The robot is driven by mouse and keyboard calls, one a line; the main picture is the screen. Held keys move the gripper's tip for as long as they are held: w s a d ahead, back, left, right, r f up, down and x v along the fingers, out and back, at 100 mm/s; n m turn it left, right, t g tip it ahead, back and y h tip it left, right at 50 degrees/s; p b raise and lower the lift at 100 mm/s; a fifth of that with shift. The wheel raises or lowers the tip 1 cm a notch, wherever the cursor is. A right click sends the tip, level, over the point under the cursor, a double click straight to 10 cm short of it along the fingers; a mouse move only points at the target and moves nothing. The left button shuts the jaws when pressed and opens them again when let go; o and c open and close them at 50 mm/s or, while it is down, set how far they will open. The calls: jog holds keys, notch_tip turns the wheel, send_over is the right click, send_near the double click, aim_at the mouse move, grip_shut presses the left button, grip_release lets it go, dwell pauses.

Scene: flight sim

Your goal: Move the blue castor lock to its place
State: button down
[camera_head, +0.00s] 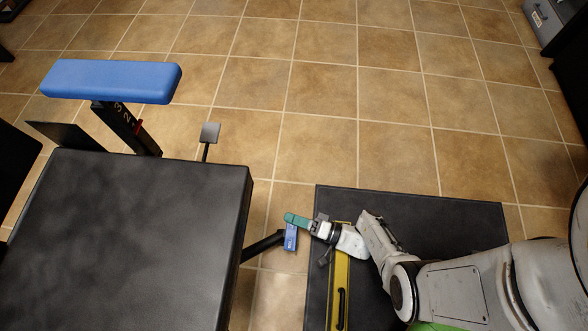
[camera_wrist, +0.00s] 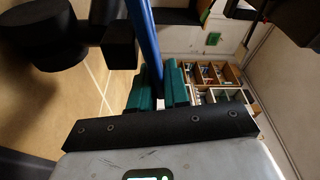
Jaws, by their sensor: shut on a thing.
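The blue castor lock (camera_head: 290,240) is a small blue piece with a pale mark, at the end of a dark bar (camera_head: 262,246) that comes out from under the black seat. My gripper (camera_head: 290,219) has teal fingers and is at the top of the blue piece. In the wrist view, a long blue edge (camera_wrist: 144,40) runs between my teal fingers (camera_wrist: 158,88), which are shut on it. The contact itself is mostly hidden in the head view. I cannot tell what the lock's place is.
A black padded seat (camera_head: 110,240) with a blue armrest (camera_head: 112,80) fills the left. A small grey pedal (camera_head: 209,132) stands behind it. A dark platform (camera_head: 430,207) with a yellow bar (camera_head: 340,285) lies under my arm. The tiled floor (camera_head: 390,90) beyond is clear.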

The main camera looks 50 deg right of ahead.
jog(key=c, duration=1.2)
grip_release()
jog(key=v, duration=1)
jog(key=shift+s, duration=0.4)
jog(key=shift+d, duration=0.1)
